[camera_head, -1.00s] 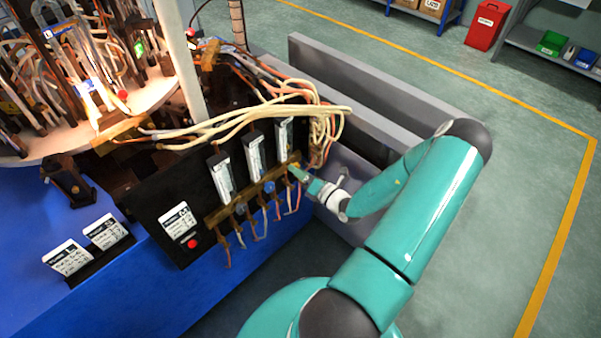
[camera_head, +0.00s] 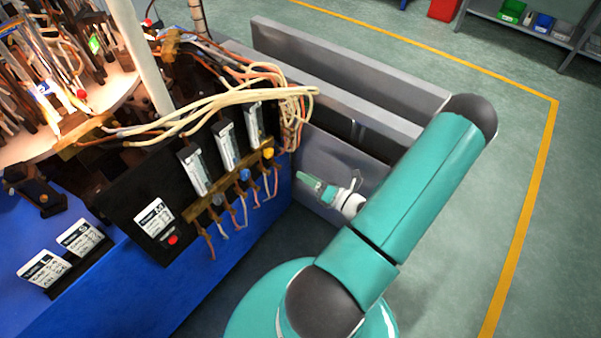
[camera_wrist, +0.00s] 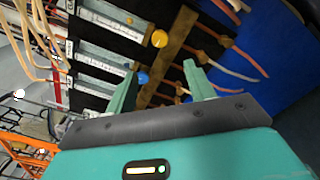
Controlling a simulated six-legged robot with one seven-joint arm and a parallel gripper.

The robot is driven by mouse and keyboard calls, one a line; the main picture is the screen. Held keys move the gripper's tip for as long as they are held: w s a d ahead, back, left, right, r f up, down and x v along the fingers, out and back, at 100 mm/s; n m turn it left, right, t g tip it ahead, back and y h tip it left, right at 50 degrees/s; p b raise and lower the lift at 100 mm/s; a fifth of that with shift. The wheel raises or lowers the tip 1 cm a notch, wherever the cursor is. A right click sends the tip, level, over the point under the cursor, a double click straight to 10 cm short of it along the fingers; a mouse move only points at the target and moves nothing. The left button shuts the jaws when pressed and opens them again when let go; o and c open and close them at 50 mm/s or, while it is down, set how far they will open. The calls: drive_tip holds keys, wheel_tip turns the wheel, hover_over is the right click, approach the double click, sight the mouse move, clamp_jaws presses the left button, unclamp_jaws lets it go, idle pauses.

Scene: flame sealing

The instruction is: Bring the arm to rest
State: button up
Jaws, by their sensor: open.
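My gripper (camera_head: 318,188) is in the head view, at the end of my teal arm, to the right of the black valve panel and apart from it. In the wrist view my gripper (camera_wrist: 160,88) shows two teal fingers spread apart with nothing between them. The black panel (camera_head: 128,212) carries several flow tubes, a brass bar and knobs. The yellow knob (camera_head: 268,153) and a blue knob (camera_head: 244,174) sit under the tubes. In the wrist view the yellow knob (camera_wrist: 159,39) and blue knob (camera_wrist: 143,78) lie beyond the fingers.
A round machine with glass tubes (camera_head: 60,90) stands on the blue cabinet (camera_head: 90,310) at left. Pale hoses (camera_head: 215,100) loop over the panel top. A grey beam structure (camera_head: 340,70) stands behind my arm. The floor (camera_head: 560,240) at right is clear.

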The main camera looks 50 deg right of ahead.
idle(0.6)
drive_tip(key=w+a+r+n+g+y, duration=0.35)
drive_tip(key=a+r+n+g, duration=0.4)
drive_tip(key=a+n, duration=0.4)
drive_tip(key=w+a+r+n+g+y, duration=0.2)
drive_tip(key=a+r+n+g+y, duration=0.45)
drive_tip(key=n, duration=0.75)
drive_tip(key=s+a+r+n+h, duration=0.3)
drive_tip(key=a+r+n+h, duration=0.2)
drive_tip(key=r+n, duration=0.5)
drive_tip(key=s+a+r+n+t+h, duration=0.1)
drive_tip(key=s+a+r+n+h, duration=0.1)
drive_tip(key=a+r+n+h, duration=0.3)
drive_tip(key=a+r+n, duration=0.3)
drive_tip(key=r+n, duration=0.2)
drive_tip(key=r, duration=0.1)
drive_tip(key=shift+s+a+r+t+h, duration=0.2)
drive_tip(key=shift+s+r+t+h, duration=0.1)
drive_tip(key=shift+s, duration=0.1)
drive_tip(key=shift+n, duration=0.25)
